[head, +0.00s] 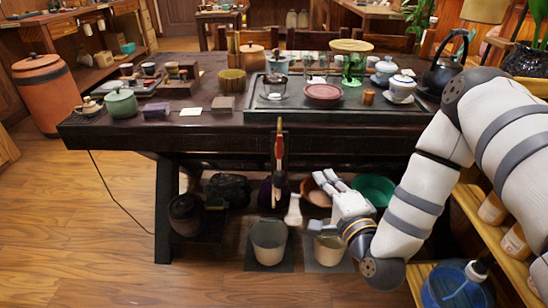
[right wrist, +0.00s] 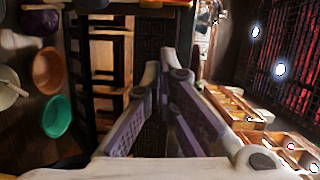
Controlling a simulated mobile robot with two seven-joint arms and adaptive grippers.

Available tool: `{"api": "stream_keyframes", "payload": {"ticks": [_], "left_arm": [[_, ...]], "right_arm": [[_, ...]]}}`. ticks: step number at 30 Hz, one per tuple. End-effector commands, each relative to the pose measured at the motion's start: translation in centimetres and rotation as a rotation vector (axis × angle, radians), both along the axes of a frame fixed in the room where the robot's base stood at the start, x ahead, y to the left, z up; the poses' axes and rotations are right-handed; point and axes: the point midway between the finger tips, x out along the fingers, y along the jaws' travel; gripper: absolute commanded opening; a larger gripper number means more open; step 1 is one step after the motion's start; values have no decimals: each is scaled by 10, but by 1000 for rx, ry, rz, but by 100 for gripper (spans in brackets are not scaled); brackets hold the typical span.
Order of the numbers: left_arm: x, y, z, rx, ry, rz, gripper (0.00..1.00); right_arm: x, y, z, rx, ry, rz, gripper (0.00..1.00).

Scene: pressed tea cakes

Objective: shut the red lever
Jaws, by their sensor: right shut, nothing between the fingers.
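The red lever (head: 279,147) stands upright at the front edge of the dark tea table, with a pale yellowish tip above the edge and a thin stem running down below it. My right gripper (head: 322,180) is below the table edge, to the right of the lever and apart from it in the picture. Its fingers are together and empty, as the right wrist view (right wrist: 164,75) shows. I cannot make out the lever in the right wrist view. My left gripper is not in view.
The dark table (head: 350,115) carries teaware. Two buckets, one left (head: 268,240) and one right (head: 328,246), stand below my right gripper. A green bowl (head: 373,188) is behind it. A wooden shelf (head: 490,235) is at right. Open floor lies at left.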

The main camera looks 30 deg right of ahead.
Motion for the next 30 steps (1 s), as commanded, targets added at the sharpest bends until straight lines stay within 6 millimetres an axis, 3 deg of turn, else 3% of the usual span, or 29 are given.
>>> {"api": "stream_keyframes", "payload": {"ticks": [4, 14, 28, 30], "left_arm": [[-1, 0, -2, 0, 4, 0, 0], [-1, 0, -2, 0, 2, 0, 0], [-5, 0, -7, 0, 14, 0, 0], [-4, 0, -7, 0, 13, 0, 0]], "right_arm": [[3, -11, 14, 32, -78, -34, 0], [9, -12, 14, 30, -75, -32, 0], [100, -41, 13, 27, -74, -32, 0], [106, -27, 13, 31, -72, -27, 0]]}}
